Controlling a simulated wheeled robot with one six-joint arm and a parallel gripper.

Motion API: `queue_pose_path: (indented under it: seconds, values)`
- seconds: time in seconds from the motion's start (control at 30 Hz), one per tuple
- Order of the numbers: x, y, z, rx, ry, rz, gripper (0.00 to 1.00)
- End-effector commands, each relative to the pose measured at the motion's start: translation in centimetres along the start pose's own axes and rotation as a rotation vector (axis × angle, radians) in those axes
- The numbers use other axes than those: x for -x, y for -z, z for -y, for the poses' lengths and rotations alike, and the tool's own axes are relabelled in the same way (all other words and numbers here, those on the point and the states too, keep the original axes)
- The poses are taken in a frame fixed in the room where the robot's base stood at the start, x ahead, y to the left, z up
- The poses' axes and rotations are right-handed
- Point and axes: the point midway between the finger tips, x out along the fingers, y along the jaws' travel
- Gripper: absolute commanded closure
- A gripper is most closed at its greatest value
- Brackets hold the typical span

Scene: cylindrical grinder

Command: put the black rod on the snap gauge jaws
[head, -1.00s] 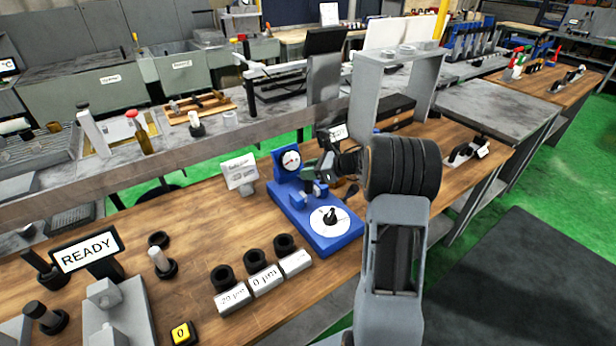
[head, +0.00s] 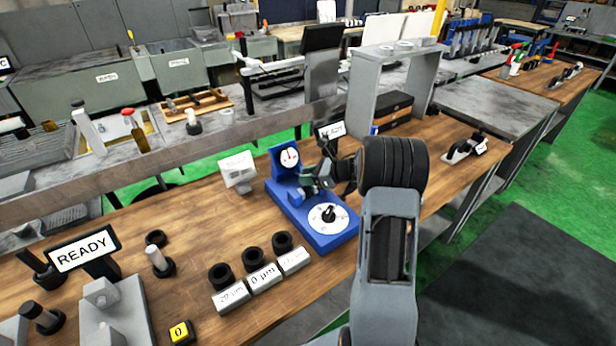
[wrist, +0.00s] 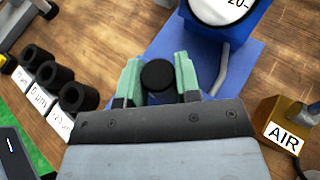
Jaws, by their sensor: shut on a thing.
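My gripper (wrist: 158,80) has green fingers shut on the black rod (wrist: 158,74), which shows nearly end-on as a dark round top in the wrist view. The stand's blue base also shows below the fingers in the wrist view (wrist: 245,62). The gripper hides part of the stand in the head view, and I cannot make out the jaws or whether the rod touches them.
Several black rings sit on labelled blocks (head: 263,277) left of the stand. A READY display (head: 84,248) and grey fixture (head: 122,312) are front left. An AIR block (wrist: 285,125) is close by in the wrist view.

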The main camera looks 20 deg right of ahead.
Motion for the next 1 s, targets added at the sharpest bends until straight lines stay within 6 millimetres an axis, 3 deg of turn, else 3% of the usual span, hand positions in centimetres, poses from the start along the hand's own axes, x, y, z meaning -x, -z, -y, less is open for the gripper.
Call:
queue_pose_path:
  seconds: [0.27, 0.63, 1.0]
  values:
    - [0.0, 0.0, 0.0, 0.0, 0.001, 0.0, 0.44]
    - [0.4, -0.3, 0.1, 0.0, 0.002, 0.0, 0.44]
    - [7.2, 0.0, 0.1, 0.001, 0.005, 0.0, 0.44]
